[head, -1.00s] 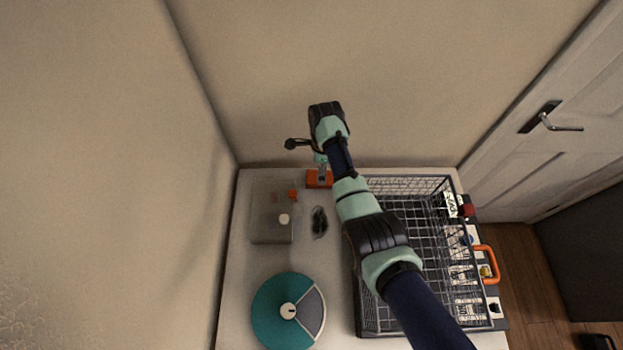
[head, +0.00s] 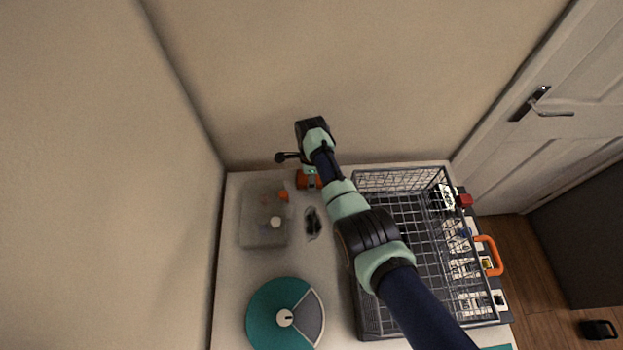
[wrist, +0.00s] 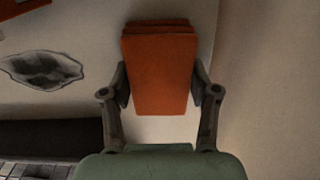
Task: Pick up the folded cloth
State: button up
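The folded cloth is an orange, layered rectangle (wrist: 160,70) lying on the pale table at its far side. In the head view a part of the cloth (head: 302,181) shows beside and below my gripper (head: 311,172). In the wrist view my gripper (wrist: 160,87) is open, with one dark finger on each side of the cloth. The fingers are very close to its long edges; I cannot tell whether they touch it. The layered end of the cloth points away from the gripper's palm.
A translucent box (head: 258,238) with small items stands left of the cloth. A dark patch or bag (head: 313,222) lies in front. A teal disc (head: 268,312) lies nearer. A wire basket (head: 409,208) fills the table's right side, under my arm. The wall rises behind the table.

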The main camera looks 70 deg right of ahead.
jog(key=c, duration=0.4)
notch_tip(320, 180, up, 20)
jog(key=p, duration=0.6)
